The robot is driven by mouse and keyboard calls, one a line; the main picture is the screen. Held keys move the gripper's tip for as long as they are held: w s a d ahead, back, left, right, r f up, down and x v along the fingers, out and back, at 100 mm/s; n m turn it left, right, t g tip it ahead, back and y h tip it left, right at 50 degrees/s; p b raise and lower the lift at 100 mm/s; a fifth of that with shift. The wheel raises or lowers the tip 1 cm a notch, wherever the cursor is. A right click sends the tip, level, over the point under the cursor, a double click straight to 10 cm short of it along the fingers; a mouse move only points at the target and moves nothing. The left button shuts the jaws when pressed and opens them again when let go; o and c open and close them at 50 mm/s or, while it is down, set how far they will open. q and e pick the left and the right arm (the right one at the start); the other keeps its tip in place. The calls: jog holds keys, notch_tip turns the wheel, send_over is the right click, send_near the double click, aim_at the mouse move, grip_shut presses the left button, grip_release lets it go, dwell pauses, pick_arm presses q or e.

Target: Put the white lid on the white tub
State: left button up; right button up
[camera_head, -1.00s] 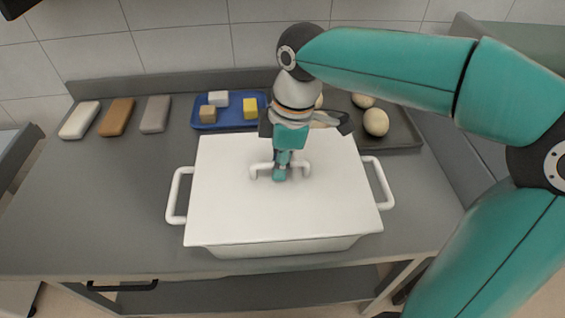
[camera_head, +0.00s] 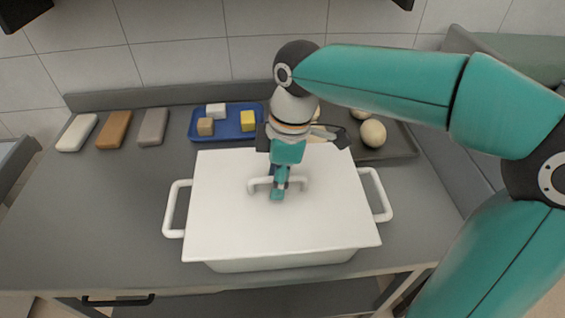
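The white lid (camera_head: 240,220) lies over the top of the white tub (camera_head: 285,261) and hides its opening. The tub stands on the grey counter, with its side handles showing at left and right. My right gripper (camera_head: 279,188) points down at the lid's handle (camera_head: 256,183), with its fingers at the middle of the bar. The fingers appear closed around the handle, though the wrist hides part of the grip. Whether the lid is fully seated on the rim cannot be told. My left gripper is not in view.
A blue tray (camera_head: 232,131) with several small blocks stands behind the tub. A dark tray (camera_head: 397,145) with round pale dough balls is at the back right. White, brown (camera_head: 114,130) and grey bars lie at the back left. The counter's left part (camera_head: 100,205) is clear.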

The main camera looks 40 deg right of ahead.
jog(key=shift+r, duration=0.45)
notch_tip(320, 180, up, 12)
jog(key=s+d+p, duration=0.1)
jog(key=shift+d+f+p, duration=0.25)
jog(key=shift+p, duration=0.1)
